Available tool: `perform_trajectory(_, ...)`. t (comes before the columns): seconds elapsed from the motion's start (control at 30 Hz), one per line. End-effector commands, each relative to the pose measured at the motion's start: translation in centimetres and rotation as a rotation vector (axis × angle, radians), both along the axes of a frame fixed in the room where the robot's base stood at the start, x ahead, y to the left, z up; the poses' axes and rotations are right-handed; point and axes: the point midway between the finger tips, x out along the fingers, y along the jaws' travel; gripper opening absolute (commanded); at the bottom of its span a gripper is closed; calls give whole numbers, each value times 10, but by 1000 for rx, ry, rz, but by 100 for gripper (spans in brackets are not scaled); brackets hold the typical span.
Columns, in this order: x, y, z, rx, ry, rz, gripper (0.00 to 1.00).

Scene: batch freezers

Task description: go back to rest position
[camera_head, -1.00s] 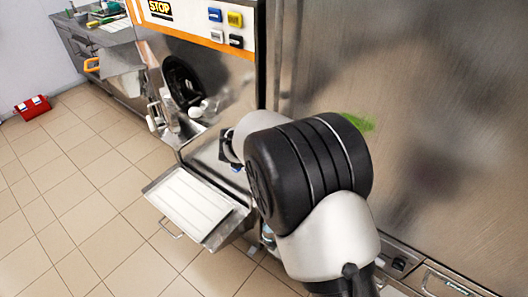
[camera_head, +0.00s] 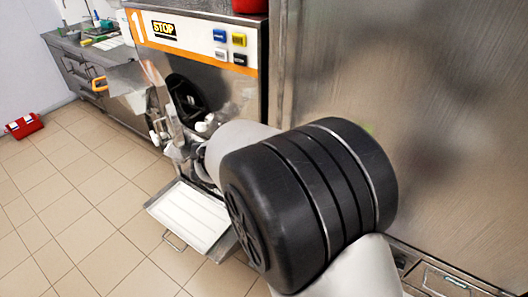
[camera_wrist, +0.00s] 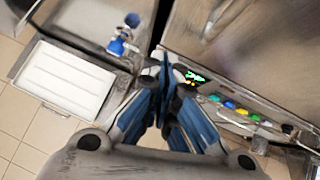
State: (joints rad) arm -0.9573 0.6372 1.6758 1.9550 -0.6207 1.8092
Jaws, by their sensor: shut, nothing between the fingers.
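My gripper (camera_wrist: 163,62) shows in the wrist view with its blue-sided fingers together at the tips and nothing between them. It hangs in front of the machines, to the right of a white tray (camera_wrist: 65,78). The batch freezer (camera_head: 215,75) with the STOP label and an orange stripe stands behind and left of my arm.
The white tray (camera_head: 190,213) sticks out low from the freezer. A large steel cabinet front (camera_head: 430,110) fills the right. A counter (camera_head: 75,65) stands at the back left, with a red box (camera_head: 24,126) on the floor.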

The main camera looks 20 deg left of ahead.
Motion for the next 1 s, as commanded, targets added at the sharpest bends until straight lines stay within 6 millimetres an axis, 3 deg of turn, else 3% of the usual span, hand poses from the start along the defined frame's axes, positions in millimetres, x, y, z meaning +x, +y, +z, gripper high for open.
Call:
perform_trajectory(0.17, -1, 0, 2, -1, -1, 3, 0)
perform_trajectory(0.27, 8, -5, 17, -12, -26, 52, 0)
perform_trajectory(0.37, 28, -18, 58, -57, -100, 201, 0)
perform_trajectory(0.43, 41, -35, 98, -131, -182, 365, 0)
perform_trajectory(0.57, 42, -78, 164, -349, -349, 707, 0)
perform_trajectory(0.7, 12, -135, 207, -667, -492, 1066, 0)
perform_trajectory(0.77, -10, -163, 214, -821, -530, 1220, 0)
perform_trajectory(0.87, -53, -213, 213, -1087, -553, 1480, 0)
perform_trajectory(1.0, -122, -290, 188, -1425, -476, 1844, 0)
